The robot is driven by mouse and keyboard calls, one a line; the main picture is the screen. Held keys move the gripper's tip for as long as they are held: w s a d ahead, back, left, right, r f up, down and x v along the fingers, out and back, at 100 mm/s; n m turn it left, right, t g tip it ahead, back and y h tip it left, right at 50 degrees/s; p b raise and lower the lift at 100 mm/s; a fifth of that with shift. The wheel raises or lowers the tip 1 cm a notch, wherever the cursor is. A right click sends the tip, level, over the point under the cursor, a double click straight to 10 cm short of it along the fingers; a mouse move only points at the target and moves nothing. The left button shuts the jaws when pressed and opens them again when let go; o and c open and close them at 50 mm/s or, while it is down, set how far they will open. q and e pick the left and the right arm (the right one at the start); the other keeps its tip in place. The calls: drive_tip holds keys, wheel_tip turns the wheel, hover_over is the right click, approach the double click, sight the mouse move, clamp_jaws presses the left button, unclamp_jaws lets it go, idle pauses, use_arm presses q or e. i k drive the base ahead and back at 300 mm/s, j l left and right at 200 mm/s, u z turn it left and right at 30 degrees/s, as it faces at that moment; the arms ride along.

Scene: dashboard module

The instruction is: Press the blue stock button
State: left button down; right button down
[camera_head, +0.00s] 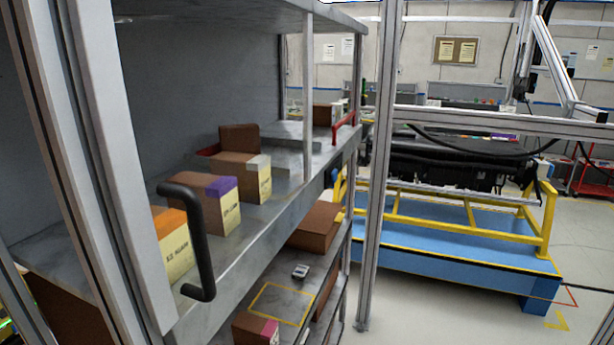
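I see no blue stock button in the head view. Neither my left nor my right gripper is in view. A small grey device (300,271) lies on the lower shelf, but it is too small to make out any button on it.
A grey shelf unit (270,215) on the left holds several brown boxes (220,205) with coloured labels. A metal post with a black handle (205,245) stands close in front. Another post (377,200) stands mid-view. Behind it, a black dashboard module (440,160) rests on a yellow frame (400,218) over a blue platform (450,262). Floor is clear at lower right.

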sight(333, 175)
drive_tip(key=i+l+u, duration=0.1)
drive_tip(key=u, duration=0.3)
drive_tip(key=i+l+u, duration=0.1)
drive_tip(key=u, duration=0.3)
drive_tip(key=l+u, duration=0.2)
drive_tip(key=u, duration=0.25)
drive_tip(key=l, duration=0.6)
drive_tip(key=i+l, duration=0.1)
drive_tip(key=l, duration=0.55)
drive_tip(key=l+u, duration=0.1)
drive_tip(key=l, duration=0.3)
drive_tip(key=k+l+u, duration=0.1)
drive_tip(key=l, duration=0.25)
drive_tip(key=k+l+u, duration=0.15)
drive_tip(key=l, duration=0.25)
drive_tip(key=l+u, duration=0.2)
drive_tip(key=u, duration=0.25)
